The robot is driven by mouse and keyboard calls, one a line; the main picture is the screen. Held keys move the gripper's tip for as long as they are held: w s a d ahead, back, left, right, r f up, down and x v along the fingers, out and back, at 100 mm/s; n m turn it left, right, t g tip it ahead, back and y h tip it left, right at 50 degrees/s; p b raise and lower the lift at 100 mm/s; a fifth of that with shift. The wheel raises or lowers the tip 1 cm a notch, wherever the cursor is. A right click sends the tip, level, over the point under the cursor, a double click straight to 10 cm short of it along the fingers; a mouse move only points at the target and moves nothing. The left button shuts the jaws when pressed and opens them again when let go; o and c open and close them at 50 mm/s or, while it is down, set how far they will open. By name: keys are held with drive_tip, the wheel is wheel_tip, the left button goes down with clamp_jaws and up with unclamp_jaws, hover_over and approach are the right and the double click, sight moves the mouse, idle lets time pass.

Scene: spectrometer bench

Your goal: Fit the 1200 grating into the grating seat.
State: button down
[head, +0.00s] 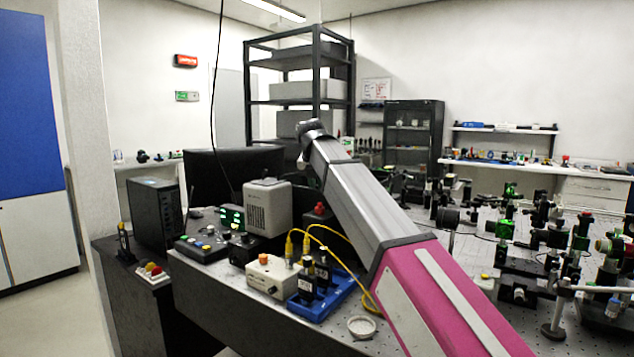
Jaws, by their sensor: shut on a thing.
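My arm crosses the head view from the lower right up to a dark joint near the middle. My gripper is not in view; the arm hides what lies behind it. A blue rack (337,300) stands on the bench left of my arm, with two dark upright pieces (306,284) in it. They look like mounted gratings, but their labels are too small to read. I cannot make out which thing is the 1200 grating. I cannot pick out the grating seat either.
A cream box (270,276) with yellow cables stands left of the rack. A small round dish (361,327) lies near the bench front. A grey-white instrument (267,207) and a monitor (233,173) stand behind. Optical mounts (505,228) crowd the bench right of my arm.

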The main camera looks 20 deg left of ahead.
drive_tip(key=shift+f, duration=0.2)
drive_tip(key=c, duration=1)
unclamp_jaws()
drive_tip(key=v, duration=1)
drive_tip(key=shift+s+r, duration=0.15)
drive_tip(key=shift+r, duration=0.25)
